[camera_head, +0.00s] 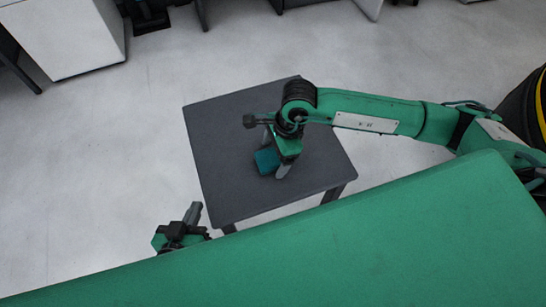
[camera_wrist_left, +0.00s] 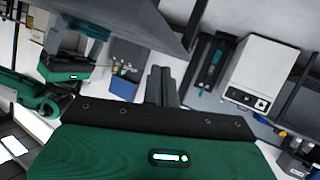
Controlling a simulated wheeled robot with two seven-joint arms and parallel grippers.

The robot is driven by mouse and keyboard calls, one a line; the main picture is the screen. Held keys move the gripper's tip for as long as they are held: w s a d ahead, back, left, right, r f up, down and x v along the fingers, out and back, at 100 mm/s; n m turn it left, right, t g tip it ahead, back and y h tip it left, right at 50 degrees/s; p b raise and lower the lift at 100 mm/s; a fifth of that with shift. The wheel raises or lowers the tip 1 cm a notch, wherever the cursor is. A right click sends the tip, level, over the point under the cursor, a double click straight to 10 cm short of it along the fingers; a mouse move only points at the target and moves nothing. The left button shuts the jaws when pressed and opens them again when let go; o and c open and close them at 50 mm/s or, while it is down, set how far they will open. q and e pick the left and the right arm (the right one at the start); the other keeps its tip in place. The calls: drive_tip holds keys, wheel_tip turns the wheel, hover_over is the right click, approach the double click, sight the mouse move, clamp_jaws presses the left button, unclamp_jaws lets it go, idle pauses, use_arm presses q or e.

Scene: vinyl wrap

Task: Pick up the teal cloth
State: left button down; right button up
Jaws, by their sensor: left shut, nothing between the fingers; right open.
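The teal cloth (camera_head: 266,161), a small folded-looking block, lies on the dark table (camera_head: 222,150) in the head view. My right gripper (camera_head: 277,160) is open and points down at the cloth from its right side, with its fingers close to it. The gripper partly hides the cloth's right edge, and I cannot tell whether the fingers touch it. My left gripper (camera_head: 194,212) is shut and empty, off the table's near left corner. Its closed fingers also show in the left wrist view (camera_wrist_left: 162,86).
Apart from the cloth, the tabletop looks bare. Pale floor (camera_head: 100,175) is open to the left of the table. A white cabinet (camera_head: 68,38) stands at the back left. The left wrist view shows a blue container (camera_wrist_left: 126,82) and a white box (camera_wrist_left: 259,76) with a dial.

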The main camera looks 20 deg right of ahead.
sight(274, 155)
idle(0.3)
drive_tip(key=c, duration=1.2)
drive_tip(key=shift+o, duration=0.2)
